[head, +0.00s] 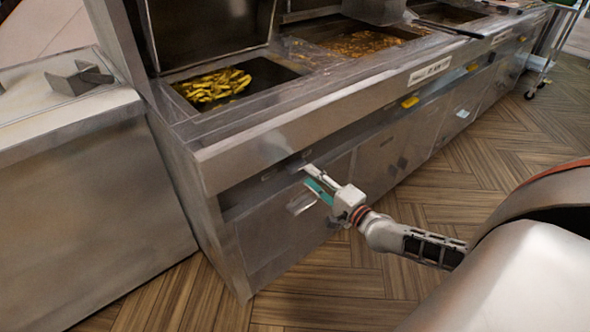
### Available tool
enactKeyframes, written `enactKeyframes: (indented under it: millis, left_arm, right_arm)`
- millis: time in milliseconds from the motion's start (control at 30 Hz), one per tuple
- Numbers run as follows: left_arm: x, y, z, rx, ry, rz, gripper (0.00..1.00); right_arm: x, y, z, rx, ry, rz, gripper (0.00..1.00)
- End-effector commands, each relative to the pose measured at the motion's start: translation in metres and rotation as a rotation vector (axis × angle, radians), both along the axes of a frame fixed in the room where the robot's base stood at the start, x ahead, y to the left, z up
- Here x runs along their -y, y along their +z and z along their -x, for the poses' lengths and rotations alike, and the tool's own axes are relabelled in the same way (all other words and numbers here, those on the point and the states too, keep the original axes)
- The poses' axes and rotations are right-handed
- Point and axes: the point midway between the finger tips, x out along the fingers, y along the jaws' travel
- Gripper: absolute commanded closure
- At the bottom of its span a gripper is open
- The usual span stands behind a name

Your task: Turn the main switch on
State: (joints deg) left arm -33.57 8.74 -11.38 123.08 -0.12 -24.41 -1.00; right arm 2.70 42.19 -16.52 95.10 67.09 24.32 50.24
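My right gripper (311,177) is at the recessed control panel (240,190) under the front edge of the nearest fryer. Its fingers look parted, with a teal pad showing on the lower one. The tips are close to the panel; I cannot tell whether they touch it. I cannot make out the main switch for certain; small dark and light details on the panel near the fingertips are partly hidden by the gripper. Yellow controls (410,102) show farther right along the same panel. My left gripper is not in view.
Fries lie in the near fryer basin (262,98), with more food in the basins beyond. A cabinet handle (301,203) sits just below the gripper. A steel counter (70,130) stands at left. The wooden floor (480,180) is clear along the range.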

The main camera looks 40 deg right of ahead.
Motion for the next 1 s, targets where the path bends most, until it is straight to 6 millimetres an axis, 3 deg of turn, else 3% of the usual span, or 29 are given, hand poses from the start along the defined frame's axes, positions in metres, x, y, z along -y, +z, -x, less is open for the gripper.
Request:
enactKeyframes:
  millis: [433, 867, 1000]
  left_arm:
    - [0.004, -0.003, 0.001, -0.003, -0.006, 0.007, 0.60]
    - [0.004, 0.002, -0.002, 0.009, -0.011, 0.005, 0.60]
    - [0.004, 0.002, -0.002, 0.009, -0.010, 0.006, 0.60]
  right_arm:
    - [-0.006, -0.001, -0.058, -0.001, 0.002, 0.004, 0.68]
    - [-0.008, 0.000, -0.068, -0.001, 0.003, 0.005, 0.68]
    - [-0.008, 0.000, -0.068, -0.001, 0.003, 0.005, 0.99]
